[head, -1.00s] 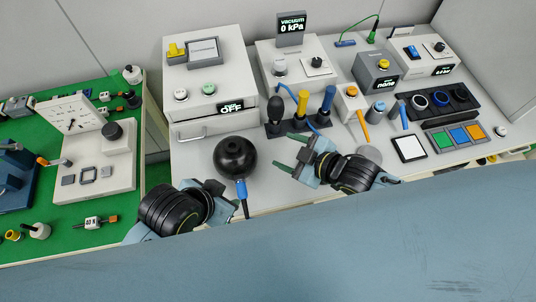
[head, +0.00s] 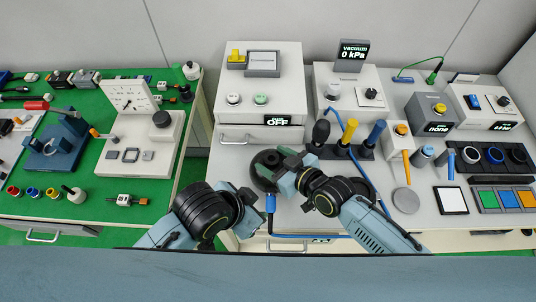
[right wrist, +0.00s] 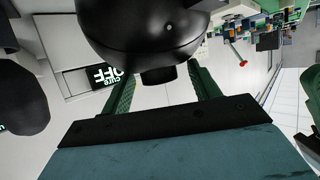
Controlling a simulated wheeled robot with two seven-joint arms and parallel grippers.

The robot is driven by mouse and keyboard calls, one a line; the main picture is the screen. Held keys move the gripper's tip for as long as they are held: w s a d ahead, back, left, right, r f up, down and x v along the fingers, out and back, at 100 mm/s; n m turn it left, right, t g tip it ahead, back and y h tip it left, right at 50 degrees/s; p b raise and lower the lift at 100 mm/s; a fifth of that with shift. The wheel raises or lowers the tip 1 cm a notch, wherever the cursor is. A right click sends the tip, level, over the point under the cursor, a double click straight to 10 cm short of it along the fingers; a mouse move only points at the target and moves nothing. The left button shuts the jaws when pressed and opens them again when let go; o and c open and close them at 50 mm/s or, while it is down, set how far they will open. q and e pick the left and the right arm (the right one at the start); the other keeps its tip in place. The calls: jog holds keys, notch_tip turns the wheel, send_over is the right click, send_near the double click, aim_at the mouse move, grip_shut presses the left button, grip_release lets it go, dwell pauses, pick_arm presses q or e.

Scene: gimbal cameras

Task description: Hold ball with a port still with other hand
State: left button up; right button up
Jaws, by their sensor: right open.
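The black ball (head: 262,160) stands on the light bench in front of the white cabinet, partly covered by my right gripper. In the right wrist view the ball (right wrist: 150,35) fills the top middle, with its short dark port (right wrist: 158,75) pointing at the gripper. My right gripper (head: 275,172) is at the ball; its open green fingers (right wrist: 160,83) lie on either side of the port, with gaps visible. My left gripper (head: 258,205) is just nearer than the ball, beside a blue plug (head: 270,203). Its fingertips are hidden, so its grip on the plug is unclear.
A blue tube (head: 355,205) runs across the bench near my right arm. A stand with black, yellow and blue handles (head: 348,152) is right of the ball. The vacuum box (head: 345,85) reads 0 kPa. A white cabinet (head: 258,105) stands behind; a green mat (head: 85,205) lies left.

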aim_at(269, 157)
jog(key=shift+x, duration=1.55)
jog(key=c, duration=1.3)
jog(key=shift+f, duration=0.1)
jog(key=shift+s+d+f, duration=0.1)
jog(key=shift+s+f, duration=0.05)
